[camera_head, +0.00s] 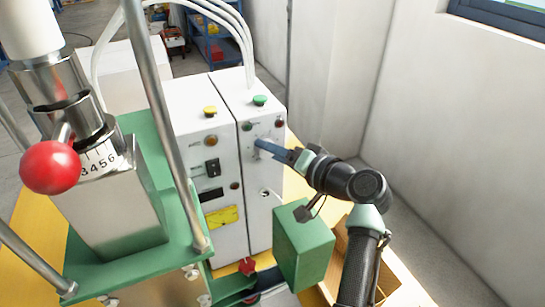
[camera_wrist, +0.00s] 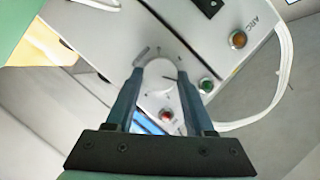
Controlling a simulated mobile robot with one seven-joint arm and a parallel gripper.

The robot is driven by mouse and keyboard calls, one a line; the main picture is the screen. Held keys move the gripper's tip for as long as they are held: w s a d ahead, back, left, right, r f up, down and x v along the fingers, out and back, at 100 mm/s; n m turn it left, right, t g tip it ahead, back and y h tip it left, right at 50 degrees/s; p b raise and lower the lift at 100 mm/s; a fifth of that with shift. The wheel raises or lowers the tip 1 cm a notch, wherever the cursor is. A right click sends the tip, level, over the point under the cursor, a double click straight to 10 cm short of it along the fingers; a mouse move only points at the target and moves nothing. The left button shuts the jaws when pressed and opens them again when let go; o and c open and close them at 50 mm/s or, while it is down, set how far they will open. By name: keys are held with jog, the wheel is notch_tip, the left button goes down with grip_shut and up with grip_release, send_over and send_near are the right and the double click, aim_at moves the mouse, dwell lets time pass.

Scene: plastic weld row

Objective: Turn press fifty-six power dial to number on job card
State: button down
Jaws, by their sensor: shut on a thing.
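My gripper (camera_head: 262,147) is at the front of the right-hand white control box (camera_head: 259,215), in its upper part. In the wrist view my gripper (camera_wrist: 160,74) has one finger on each side of a round pale dial (camera_wrist: 161,69) and is shut on it. Short marks show around the dial, but I cannot read numbers or its setting. In the head view the fingers hide the dial. I see no job card that I can make out; a yellow label (camera_head: 222,217) on the left-hand box is too small to read.
A green button (camera_head: 260,100) tops the right box and a yellow one (camera_head: 210,110) the left box. A green block (camera_head: 303,248) stands below my arm. The press (camera_head: 110,215) with a red ball handle (camera_head: 50,167) is at left. A wall (camera_head: 450,140) rises at right.

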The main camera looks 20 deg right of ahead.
jog(key=m+y+b, duration=0.1)
jog(key=m, duration=0.1)
jog(key=m+t+b, duration=0.1)
jog(key=m, duration=0.1)
jog(key=shift+f+y, duration=0.3)
jog(key=shift+y, duration=0.1)
jog(key=shift+d+t, duration=0.1)
jog(key=shift+t, duration=0.2)
jog(key=shift+c, duration=1.4)
grip_release()
jog(key=shift+r, duration=0.1)
jog(key=b+v, duration=0.3)
jog(key=v, duration=1)
